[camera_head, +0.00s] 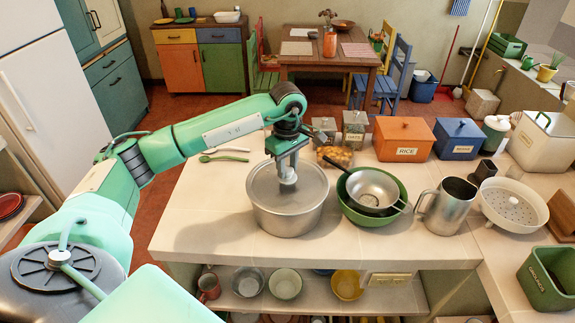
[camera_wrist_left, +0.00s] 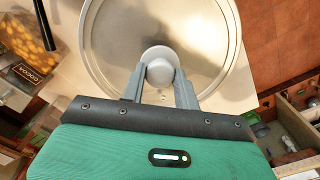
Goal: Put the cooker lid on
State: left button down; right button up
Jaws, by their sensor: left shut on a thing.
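The cooker, a silver pot (camera_head: 285,222), stands on the counter left of the green bowl. The round metal lid (camera_head: 263,188) lies level at the pot's mouth; whether it rests fully on the rim I cannot tell. My left gripper (camera_head: 288,172) points down over the middle of the pot and is shut on the lid's round knob. In the left wrist view, the pale knob (camera_wrist_left: 159,66) sits between the two grey fingers, with the shiny lid (camera_wrist_left: 125,40) spread around it. My right gripper is not in view.
A steel pan (camera_head: 372,188) sits in a green bowl (camera_head: 350,207) close to the pot's right. A metal jug (camera_head: 450,206) and white colander (camera_head: 511,204) stand further right. Jars and an orange rice box (camera_head: 404,139) stand behind. The counter's left part is mostly clear.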

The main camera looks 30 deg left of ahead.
pick_arm(q)
jog(key=c, duration=0.9)
grip_release()
jog(key=shift+c, duration=0.2)
notch_tip(320, 180, up, 14)
jog(key=b, duration=0.3)
jog(key=shift+f, duration=0.1)
